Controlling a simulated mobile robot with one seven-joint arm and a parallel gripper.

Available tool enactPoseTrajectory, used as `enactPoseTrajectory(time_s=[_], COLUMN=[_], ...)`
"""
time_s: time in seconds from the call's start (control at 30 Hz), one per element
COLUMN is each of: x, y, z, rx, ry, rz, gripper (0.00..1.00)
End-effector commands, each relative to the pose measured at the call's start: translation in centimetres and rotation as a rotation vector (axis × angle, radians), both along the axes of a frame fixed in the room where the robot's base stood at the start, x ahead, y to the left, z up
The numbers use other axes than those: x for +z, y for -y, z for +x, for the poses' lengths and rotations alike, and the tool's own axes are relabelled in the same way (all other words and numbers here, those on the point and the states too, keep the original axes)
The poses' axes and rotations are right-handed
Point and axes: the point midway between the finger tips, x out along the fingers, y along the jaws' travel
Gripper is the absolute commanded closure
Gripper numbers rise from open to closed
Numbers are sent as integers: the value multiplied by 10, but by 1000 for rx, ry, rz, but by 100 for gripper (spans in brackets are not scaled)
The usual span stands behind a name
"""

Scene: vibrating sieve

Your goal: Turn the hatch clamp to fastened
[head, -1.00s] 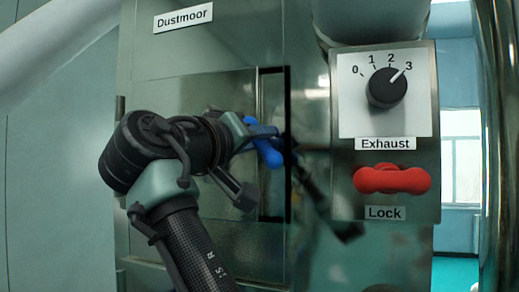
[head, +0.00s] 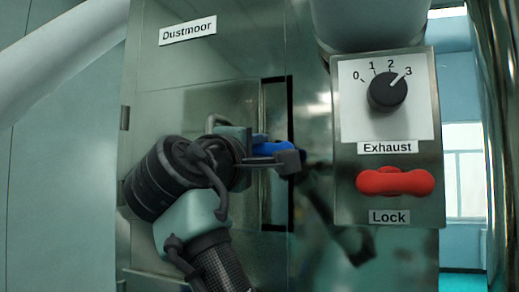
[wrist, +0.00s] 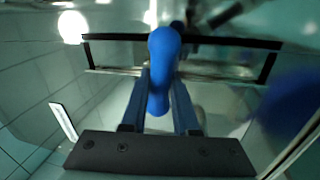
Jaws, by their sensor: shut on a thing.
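The hatch clamp's blue handle (head: 276,148) lies roughly level in the head view, beside the right edge of the hatch (head: 200,105) on the grey metal cabinet. My gripper (head: 288,157) is shut on this handle; the gripper partly covers it in the head view. In the wrist view the blue handle (wrist: 163,75) stands between the two fingers, its rounded end toward the top. The clamp's pivot and base are hidden, so I cannot tell its exact setting.
To the right a panel holds a black Exhaust knob (head: 387,90) pointing at 3 and a red Lock handle (head: 395,181) lying level. A "Dustmoor" label (head: 187,31) is above the hatch. A black frame edge (head: 291,205) runs down beside the clamp.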

Motion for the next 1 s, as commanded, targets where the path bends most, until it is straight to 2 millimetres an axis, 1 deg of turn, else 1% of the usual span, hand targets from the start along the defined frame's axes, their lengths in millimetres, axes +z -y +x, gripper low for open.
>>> enactPoseTrajectory(time_s=[0.3, 0.77, 0.8, 0.93, 0.97, 1.0], x=[-1, -1, -1, -1, -1, -1], y=[0, 0, 0, 0, 0, 0], z=[0, 0, 0, 0, 0, 0], rx=[0, 0, 0, 0, 0, 0], ry=[-29, -33, -33, -33, -33, -33], rz=[-89, -103, -103, -102, -101, -101], gripper=[100, 100, 68, 44, 42, 42])
